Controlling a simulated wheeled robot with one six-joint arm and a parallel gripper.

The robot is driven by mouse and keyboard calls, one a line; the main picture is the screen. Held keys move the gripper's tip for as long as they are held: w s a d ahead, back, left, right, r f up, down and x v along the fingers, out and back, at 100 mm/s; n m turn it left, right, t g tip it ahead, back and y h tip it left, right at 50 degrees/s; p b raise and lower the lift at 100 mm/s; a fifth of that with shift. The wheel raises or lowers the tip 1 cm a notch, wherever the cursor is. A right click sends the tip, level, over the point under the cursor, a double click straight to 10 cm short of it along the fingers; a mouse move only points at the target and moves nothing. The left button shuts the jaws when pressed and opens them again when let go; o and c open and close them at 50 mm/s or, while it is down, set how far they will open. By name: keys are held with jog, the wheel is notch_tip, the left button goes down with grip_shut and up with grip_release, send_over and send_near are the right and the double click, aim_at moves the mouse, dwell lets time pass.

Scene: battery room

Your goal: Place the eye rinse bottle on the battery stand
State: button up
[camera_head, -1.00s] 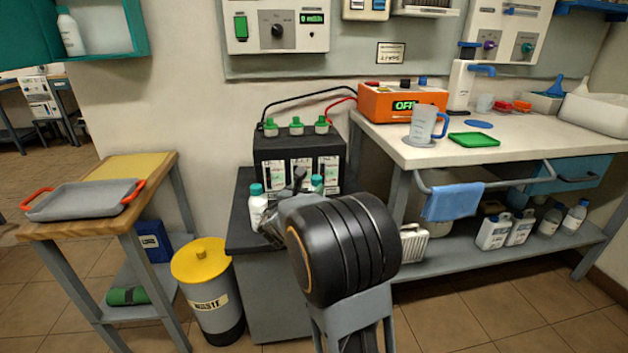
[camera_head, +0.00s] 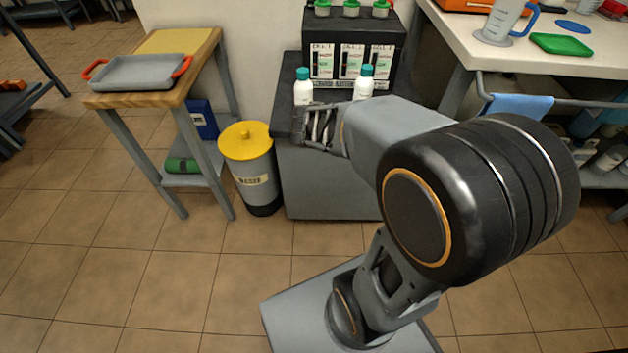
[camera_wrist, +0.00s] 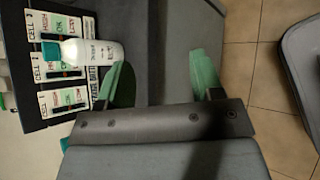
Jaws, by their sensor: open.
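The battery stand (camera_head: 330,185) is a grey cabinet with a dark top. Two white bottles with teal caps, a left bottle (camera_head: 303,90) and a right bottle (camera_head: 363,85), stand upright on it before the battery. Which one is the eye rinse bottle I cannot tell. My gripper (camera_head: 318,128) is at the stand's front edge, in front of the bottles, and hides part of their lower ends. In the wrist view, my gripper's green-tipped fingers (camera_wrist: 163,82) are apart with nothing between them. A bottle (camera_wrist: 90,52) shows beyond them; another teal cap shows low at left.
The black battery (camera_head: 350,45) with green caps fills the stand's back. A yellow-lidded waste bin (camera_head: 247,165) stands left of it. Further left, a wooden-topped table (camera_head: 150,95) bears a grey tray (camera_head: 145,72). A white workbench (camera_head: 560,70) is at right. Floor in front is clear.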

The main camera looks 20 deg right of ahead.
jog(key=s+a+f+m+y, duration=0.1)
jog(key=s+a+m+y, duration=0.2)
jog(key=a+m+y, duration=0.2)
jog(key=s+a+f+m+y, duration=0.2)
jog(key=s+a+m+y, duration=0.2)
jog(key=a, duration=0.6)
jog(key=m+y, duration=0.2)
jog(key=m, duration=0.1)
jog(key=shift+a, duration=0.25)
jog(key=shift+r, duration=0.15)
